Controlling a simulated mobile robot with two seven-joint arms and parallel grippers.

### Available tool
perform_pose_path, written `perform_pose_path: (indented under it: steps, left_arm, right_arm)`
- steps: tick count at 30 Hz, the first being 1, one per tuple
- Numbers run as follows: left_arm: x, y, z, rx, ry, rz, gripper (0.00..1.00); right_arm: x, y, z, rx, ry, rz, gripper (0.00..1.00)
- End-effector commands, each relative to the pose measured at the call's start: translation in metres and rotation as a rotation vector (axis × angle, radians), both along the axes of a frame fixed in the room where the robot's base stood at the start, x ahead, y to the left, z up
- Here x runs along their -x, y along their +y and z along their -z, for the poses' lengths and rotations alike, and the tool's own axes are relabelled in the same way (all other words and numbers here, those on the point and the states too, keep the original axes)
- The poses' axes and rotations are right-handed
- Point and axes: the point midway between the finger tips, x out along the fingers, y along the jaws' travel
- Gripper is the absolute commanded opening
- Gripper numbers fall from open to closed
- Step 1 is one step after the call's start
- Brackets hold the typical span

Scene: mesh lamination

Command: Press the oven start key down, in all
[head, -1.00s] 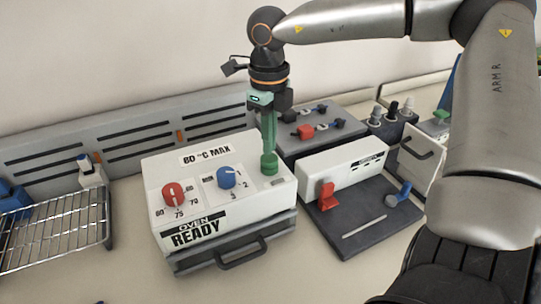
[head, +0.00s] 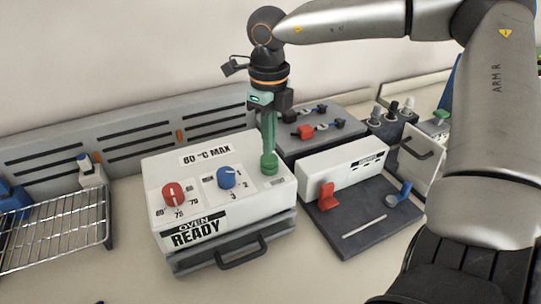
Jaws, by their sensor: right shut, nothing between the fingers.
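The oven (head: 190,237) is a white box with a grey base and a front handle. It carries a red knob (head: 173,194), a blue knob (head: 227,178) and the label "OVEN READY". The green start key (head: 269,169) sits at the right of its top. My right gripper (head: 269,152) is shut and empty, pointing straight down with its green fingertips at the key. They appear to touch it; the exact contact is hard to tell. My left gripper is not in view.
A dark plate with a white block (head: 343,162), a red lever (head: 327,196) and a blue lever (head: 398,194) lies right of the oven. A grey box with switches (head: 316,129) stands behind. A wire rack (head: 52,232) is at left. The table front is clear.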

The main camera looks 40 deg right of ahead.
Motion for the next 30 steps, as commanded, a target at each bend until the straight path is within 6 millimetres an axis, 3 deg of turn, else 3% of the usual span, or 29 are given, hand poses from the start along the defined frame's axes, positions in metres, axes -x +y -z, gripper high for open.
perform_pose_path:
  steps: [10, 13, 30]
  left_arm:
    - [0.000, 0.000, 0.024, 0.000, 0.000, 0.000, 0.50]
    - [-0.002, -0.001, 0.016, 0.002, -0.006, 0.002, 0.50]
    - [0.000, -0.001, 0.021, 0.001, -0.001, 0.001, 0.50]
  right_arm:
    - [0.000, 0.000, 0.023, 0.001, 0.000, 0.000, 0.00]
    - [0.000, 0.000, 0.017, 0.000, 0.000, 0.000, 0.00]
    - [0.000, 0.000, 0.022, 0.000, 0.001, 0.000, 0.00]
